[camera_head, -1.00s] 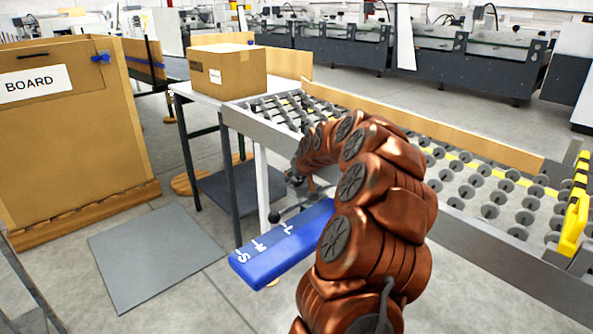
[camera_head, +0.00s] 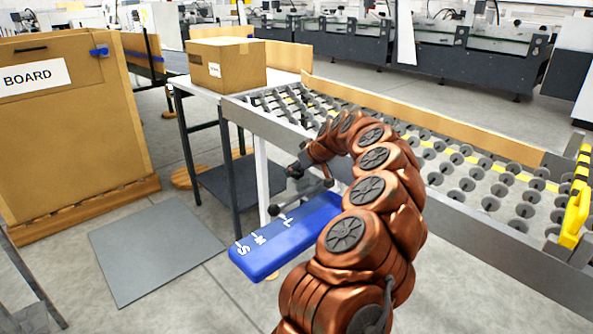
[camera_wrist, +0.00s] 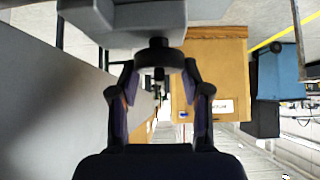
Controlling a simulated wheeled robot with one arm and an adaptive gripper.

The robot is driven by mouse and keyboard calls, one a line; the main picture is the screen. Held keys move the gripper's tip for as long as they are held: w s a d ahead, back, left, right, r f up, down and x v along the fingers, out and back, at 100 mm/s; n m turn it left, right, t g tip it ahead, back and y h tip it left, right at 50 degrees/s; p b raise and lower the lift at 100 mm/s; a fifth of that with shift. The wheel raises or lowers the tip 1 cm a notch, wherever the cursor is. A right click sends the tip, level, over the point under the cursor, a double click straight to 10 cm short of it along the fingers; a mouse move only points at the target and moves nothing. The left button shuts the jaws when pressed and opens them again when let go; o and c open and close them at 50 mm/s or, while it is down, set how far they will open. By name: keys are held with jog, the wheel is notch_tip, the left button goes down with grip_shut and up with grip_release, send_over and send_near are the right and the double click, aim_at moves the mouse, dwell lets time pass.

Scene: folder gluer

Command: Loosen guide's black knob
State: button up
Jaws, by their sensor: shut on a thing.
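In the wrist view a black knob (camera_wrist: 158,57) sits under a grey block (camera_wrist: 125,18), which is probably part of the guide. My gripper (camera_wrist: 161,70) has its fingers on both sides of the knob, closed on it. In the head view my gripper (camera_head: 295,171) is small and dark beside the conveyor's near side, above a blue plate (camera_head: 280,240) marked S, M and L. A grey rod with a round dark end (camera_head: 274,211) runs just over the plate.
A roller conveyor (camera_head: 470,215) lies to the right of my gripper. A table with a cardboard box (camera_head: 227,63) stands behind it. A large bin labelled BOARD (camera_head: 75,140) is at left. A grey floor plate (camera_head: 155,250) lies in front of it.

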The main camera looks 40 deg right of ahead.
jog(key=shift+f, duration=0.1)
dwell(0.4)
jog(key=o, duration=1.1)
jog(key=shift+o, duration=0.2)
jog(key=shift+s+r, duration=0.1)
jog(key=shift+r, duration=0.1)
jog(key=v, duration=1.1)
jog(key=shift+s+r, duration=0.25)
